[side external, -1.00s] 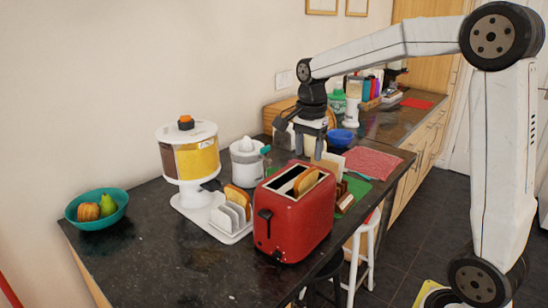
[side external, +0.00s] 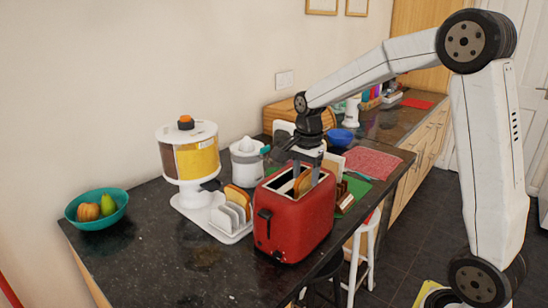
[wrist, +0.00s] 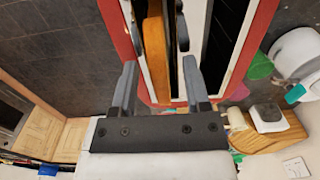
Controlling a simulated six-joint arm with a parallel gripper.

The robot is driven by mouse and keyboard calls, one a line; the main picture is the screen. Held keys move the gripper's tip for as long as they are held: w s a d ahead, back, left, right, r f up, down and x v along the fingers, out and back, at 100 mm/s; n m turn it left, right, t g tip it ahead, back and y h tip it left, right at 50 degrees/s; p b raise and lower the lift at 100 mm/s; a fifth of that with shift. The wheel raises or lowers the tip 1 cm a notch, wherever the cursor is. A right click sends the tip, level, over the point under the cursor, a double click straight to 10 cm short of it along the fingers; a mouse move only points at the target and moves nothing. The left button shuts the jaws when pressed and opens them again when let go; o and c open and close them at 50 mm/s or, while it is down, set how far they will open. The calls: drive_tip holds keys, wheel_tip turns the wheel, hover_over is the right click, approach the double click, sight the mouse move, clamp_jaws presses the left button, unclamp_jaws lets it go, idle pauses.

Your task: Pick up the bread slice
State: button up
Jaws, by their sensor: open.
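A bread slice (side external: 302,184) stands upright in a slot of the red toaster (side external: 293,222), its top edge sticking out. In the wrist view the bread slice (wrist: 155,55) shows as a long brown strip in the slot of the red-rimmed toaster (wrist: 258,40). My gripper (side external: 306,171) is low over the toaster, pointing down, with its fingers at the slot. In the wrist view my gripper (wrist: 160,75) is open, one finger on each side of the line of the slice. I cannot tell whether either finger touches it.
A white rack (side external: 230,219) with another slice stands left of the toaster. Behind are a cereal dispenser (side external: 190,155) and a juicer (side external: 246,163). A teal fruit bowl (side external: 97,222) sits far left. The front left of the dark counter (side external: 180,260) is clear.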

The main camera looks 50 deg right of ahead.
drive_tip(key=shift+f, duration=0.35)
clamp_jaws()
